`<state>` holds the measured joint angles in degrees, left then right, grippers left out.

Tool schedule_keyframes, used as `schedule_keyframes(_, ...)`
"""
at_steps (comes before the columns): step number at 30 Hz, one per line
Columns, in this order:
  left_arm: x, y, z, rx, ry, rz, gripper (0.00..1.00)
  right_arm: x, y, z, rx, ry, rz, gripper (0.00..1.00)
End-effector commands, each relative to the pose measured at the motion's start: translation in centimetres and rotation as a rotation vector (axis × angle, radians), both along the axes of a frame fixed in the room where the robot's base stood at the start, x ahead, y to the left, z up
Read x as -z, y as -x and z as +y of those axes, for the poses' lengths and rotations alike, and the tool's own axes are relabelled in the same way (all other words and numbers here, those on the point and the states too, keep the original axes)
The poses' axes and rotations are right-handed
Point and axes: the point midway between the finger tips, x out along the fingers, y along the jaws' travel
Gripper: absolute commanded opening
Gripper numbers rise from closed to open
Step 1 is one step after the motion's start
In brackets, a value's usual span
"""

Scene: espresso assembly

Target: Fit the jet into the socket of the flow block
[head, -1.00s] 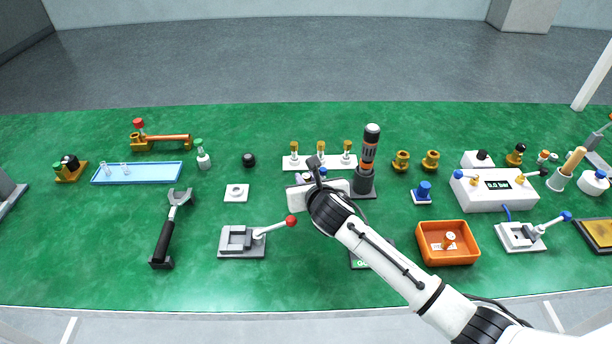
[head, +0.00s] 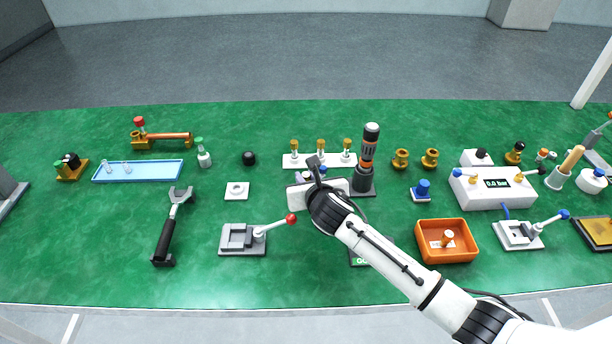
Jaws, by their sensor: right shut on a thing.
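My right gripper (head: 316,168) is over a low white block (head: 300,198) at the middle of the table. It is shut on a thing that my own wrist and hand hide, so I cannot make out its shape. I cannot tell which piece is the jet or which is the flow block, and no socket shows clearly. My left gripper is not in view.
A white rack (head: 287,162) with brass-topped pieces stands just behind the gripper. A dark upright tool (head: 369,150) stands close to its right. An orange tray (head: 428,256) and a grey fixture with a red-knobbed lever (head: 240,240) lie nearer the front.

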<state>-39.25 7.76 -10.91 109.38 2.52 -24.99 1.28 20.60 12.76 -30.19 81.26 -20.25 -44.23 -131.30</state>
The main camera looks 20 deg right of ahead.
Motion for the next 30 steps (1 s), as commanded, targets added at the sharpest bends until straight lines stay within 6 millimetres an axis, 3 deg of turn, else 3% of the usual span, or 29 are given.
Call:
schedule_keyframes(29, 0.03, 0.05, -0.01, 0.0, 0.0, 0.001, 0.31, 0.56, -0.04, -0.01, 0.0, 0.0, -0.001, 0.0)
schedule_keyframes(30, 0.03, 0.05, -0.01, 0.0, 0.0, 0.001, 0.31, 0.56, -0.04, -0.01, 0.0, 0.0, -0.001, 0.19)
